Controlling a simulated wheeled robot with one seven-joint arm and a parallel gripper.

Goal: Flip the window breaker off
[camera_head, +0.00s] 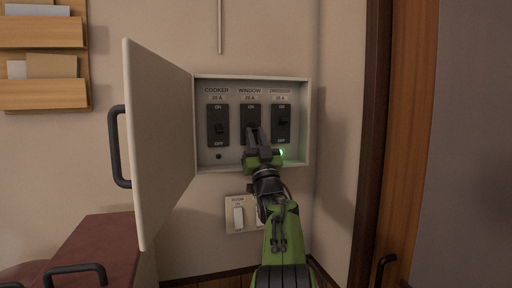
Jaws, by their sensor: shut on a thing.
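The breaker box (302,120) is on the wall with its door (158,140) swung open to the left. The window breaker (250,112) is the middle of three dark switches, marked ON at the top. My gripper (254,132) is in front of its lower half, with its fingers shut at the window breaker's lever. The fingers hide the lever and the OFF mark, so I cannot tell the lever's position. The cooker breaker (217,112) is to the left, with its lever low and a dark lamp (219,156) below. A third breaker (281,110) is to the right.
A green lamp (281,152) glows below the third breaker, close to my gripper. A wall switch plate (238,217) is under the box, partly behind my arm. The open door has a dark handle (117,147). A wooden door frame (375,140) stands to the right.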

